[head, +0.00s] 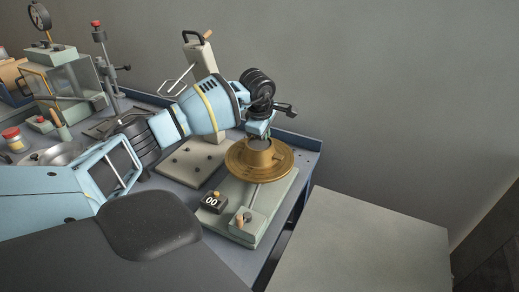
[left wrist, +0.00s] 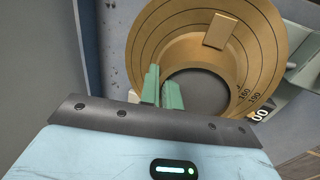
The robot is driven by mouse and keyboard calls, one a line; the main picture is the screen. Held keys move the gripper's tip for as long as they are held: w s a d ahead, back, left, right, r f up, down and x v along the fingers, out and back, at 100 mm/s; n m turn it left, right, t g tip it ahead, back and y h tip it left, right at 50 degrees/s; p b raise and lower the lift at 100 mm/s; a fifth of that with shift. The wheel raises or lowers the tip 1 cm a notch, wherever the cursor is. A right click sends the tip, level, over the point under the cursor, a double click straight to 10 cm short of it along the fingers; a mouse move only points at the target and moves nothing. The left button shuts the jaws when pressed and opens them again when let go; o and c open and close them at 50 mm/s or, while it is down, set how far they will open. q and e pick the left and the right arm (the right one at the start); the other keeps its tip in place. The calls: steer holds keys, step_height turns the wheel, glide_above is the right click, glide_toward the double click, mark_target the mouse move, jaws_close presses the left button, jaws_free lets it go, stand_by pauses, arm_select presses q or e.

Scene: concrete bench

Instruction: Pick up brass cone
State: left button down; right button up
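The brass cone (head: 262,147) stands on a round brass disc (head: 240,166) in the head view, partly hidden by my left gripper (head: 260,133). In the left wrist view the cone (left wrist: 200,60) shows from above as a brass ring with a dark round opening, with a flat tab on its far side. My left gripper's green fingers (left wrist: 163,90) are close together over the cone's near-left rim. I cannot tell whether they touch the cone or grip its wall. My right gripper is not in view.
The disc sits on a grey base with a small counter (head: 213,203) reading 00. A flat grey plate (head: 188,164) lies to its left. An empty pale surface (head: 365,245) is at right.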

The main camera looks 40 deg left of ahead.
arm_select(q)
steer(key=shift+r, duration=0.15)
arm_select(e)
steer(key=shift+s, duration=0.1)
arm_select(q)
steer(key=shift+r, duration=0.5)
step_height(320, 180, up, 2)
steer(key=shift+r, duration=0.2)
steer(key=s+d+r+b, duration=0.1)
steer(key=s+d, duration=0.3)
steer(key=s, duration=1.1)
steer(key=shift+s+d+r+b, duration=0.2)
steer(key=shift+b, duration=0.15)
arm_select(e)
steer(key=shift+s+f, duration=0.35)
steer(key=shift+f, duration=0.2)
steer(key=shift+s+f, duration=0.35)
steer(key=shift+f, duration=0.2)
